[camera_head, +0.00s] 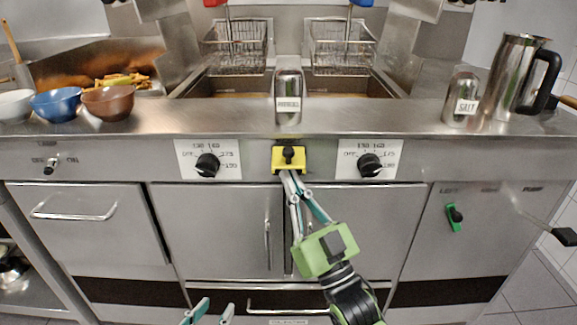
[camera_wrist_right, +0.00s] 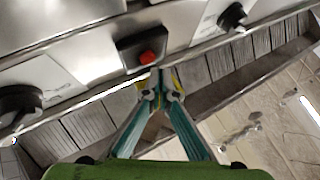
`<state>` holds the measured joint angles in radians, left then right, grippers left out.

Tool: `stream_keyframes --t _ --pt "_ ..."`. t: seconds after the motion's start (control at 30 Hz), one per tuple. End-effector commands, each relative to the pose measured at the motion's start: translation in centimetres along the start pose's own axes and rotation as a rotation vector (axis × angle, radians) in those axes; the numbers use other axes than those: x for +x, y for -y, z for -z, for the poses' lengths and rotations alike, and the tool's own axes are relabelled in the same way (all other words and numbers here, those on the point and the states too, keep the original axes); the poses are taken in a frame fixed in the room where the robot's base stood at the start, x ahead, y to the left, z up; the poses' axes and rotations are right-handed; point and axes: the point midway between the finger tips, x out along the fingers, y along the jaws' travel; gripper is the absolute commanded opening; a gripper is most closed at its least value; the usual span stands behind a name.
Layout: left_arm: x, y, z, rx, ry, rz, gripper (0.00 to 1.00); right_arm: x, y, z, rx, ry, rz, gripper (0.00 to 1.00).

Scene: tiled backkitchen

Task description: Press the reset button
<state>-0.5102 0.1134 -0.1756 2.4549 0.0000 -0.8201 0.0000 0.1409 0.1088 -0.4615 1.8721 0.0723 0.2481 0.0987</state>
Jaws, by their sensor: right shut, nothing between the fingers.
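My left gripper (camera_head: 213,307) is open at the bottom edge, well away from the box.
Black dials on white plates, left (camera_head: 208,164) and right (camera_head: 370,164), flank the box. A labelled shaker (camera_head: 288,85) stands above it on the counter. Cabinet doors with handles (camera_head: 268,245) lie behind my right arm. Bowls (camera_head: 57,104) and a metal jug (camera_head: 517,75) are farther aside.

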Motion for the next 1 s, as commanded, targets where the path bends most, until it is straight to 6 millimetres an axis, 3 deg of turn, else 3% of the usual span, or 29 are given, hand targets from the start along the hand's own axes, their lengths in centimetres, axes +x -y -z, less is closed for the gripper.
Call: stream_keyframes --t 1.0 --pt "-0.2 0.2 -0.9 0.0 0.042 0.004 0.31 0.8 -0.6 -0.6 0.0 0.0 0.0 0.0"
